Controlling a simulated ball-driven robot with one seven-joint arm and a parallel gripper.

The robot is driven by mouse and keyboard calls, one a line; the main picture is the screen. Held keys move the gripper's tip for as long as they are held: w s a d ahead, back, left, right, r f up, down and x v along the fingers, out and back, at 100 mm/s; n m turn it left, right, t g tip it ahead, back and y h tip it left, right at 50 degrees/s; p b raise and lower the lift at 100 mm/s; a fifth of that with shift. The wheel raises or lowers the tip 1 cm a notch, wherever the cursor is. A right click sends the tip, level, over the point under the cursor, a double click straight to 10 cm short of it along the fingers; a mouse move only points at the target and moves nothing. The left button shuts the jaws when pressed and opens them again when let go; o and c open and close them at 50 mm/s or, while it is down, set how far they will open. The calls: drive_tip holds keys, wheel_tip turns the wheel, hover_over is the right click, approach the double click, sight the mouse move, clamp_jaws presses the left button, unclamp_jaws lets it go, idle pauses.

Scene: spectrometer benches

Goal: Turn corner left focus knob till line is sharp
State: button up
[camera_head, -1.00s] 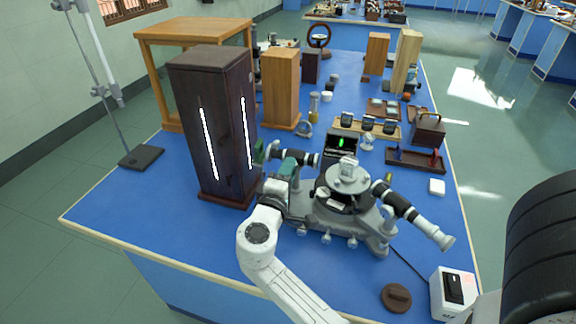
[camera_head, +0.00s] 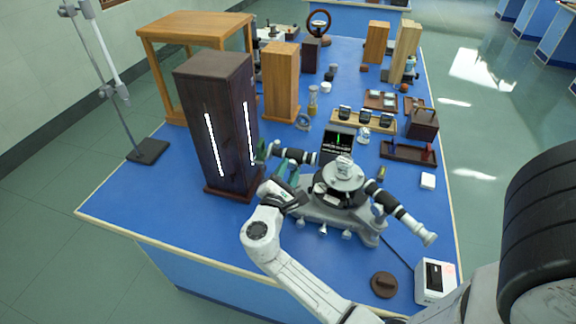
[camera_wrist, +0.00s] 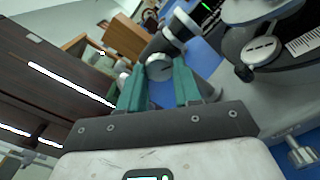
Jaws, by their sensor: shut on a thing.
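The grey spectrometer (camera_head: 330,209) stands near the front of the blue bench. Its collimator tube (camera_head: 296,156) points left toward the dark wooden lamp box. A small dark display (camera_head: 338,146) behind it shows a narrow upright green line; its sharpness is hard to judge at this size. My gripper (camera_head: 283,178) is at the collimator, left of the round table. In the wrist view, my green fingers (camera_wrist: 158,84) are closed on both sides of a round silver knob (camera_wrist: 159,67) under the tube. The finger contact is partly hidden.
The tall dark lamp box (camera_head: 217,130) with bright slits stands close left of my gripper. The telescope tube (camera_head: 400,212) juts out to the right. A brown round cap (camera_head: 384,284) and white box (camera_head: 434,280) lie at the front right. The front left bench is clear.

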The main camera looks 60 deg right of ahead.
drive_tip(key=shift+n+p, duration=0.45)
drive_tip(key=shift+n, duration=0.35)
drive_tip(key=shift+f, duration=0.1)
drive_tip(key=o, duration=1.1)
drive_tip(key=shift+c, duration=0.2)
drive_tip(key=shift+a, duration=0.1)
drive_tip(key=s+a+b, duration=0.1)
drive_tip(key=a+b, duration=0.1)
drive_tip(key=a, duration=0.8)
drive_tip(key=shift+s+a, duration=0.25)
drive_tip(key=shift+a, duration=0.05)
